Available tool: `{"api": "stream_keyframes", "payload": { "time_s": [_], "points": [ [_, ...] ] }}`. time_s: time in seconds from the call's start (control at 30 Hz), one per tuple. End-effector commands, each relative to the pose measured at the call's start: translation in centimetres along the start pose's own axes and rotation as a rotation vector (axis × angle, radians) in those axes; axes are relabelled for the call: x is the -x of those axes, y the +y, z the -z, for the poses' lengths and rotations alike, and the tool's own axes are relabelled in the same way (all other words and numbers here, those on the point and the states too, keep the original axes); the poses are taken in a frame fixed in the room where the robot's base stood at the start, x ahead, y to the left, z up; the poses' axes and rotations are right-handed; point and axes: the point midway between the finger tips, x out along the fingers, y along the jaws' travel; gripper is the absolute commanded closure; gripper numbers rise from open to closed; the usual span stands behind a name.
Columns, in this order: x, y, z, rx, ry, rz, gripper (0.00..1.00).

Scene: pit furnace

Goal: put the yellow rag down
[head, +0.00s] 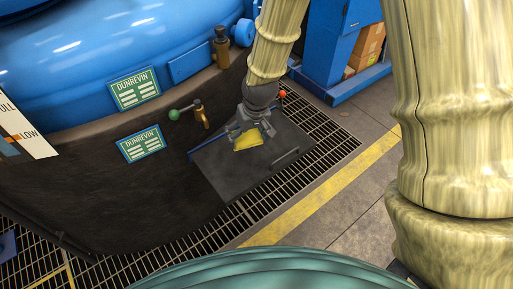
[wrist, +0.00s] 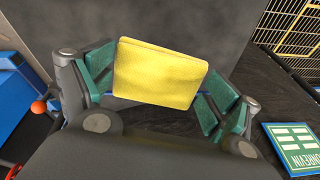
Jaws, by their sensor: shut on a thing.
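The yellow rag (wrist: 158,74) is a flat, folded, roughly rectangular cloth. In the wrist view it sits between the green-padded fingers of my gripper (wrist: 155,82), which is shut on it. In the head view my gripper (head: 248,134) is over a dark grey panel (head: 232,178), and the rag (head: 248,140) shows below the fingers. The rag appears above the panel; I cannot tell whether it touches it. My wrist and fingers hide part of the rag in the head view.
A blue furnace body (head: 90,50) with a dark lower wall, green DUNREVIN plates (head: 134,89) and a green-knobbed valve (head: 174,115) stands at left. Floor grating (head: 325,137) and a yellow line (head: 320,190) lie right. A blue cabinet (head: 325,45) holds cardboard boxes (head: 367,47).

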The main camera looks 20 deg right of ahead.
Motion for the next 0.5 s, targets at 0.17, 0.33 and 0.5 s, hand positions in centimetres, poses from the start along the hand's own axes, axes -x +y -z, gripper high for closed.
{"api": "stream_keyframes", "payload": {
  "time_s": [0.17, 0.33, 0.5],
  "points": [
    [-0.6, -2.0, -5.3, 0.133, -0.148, -0.036, 0.3],
    [-1.0, -3.4, -8.4, 0.222, -0.211, -0.052, 0.3],
    [-1.2, -4.0, -9.9, 0.267, -0.236, -0.059, 0.3]
  ]
}}
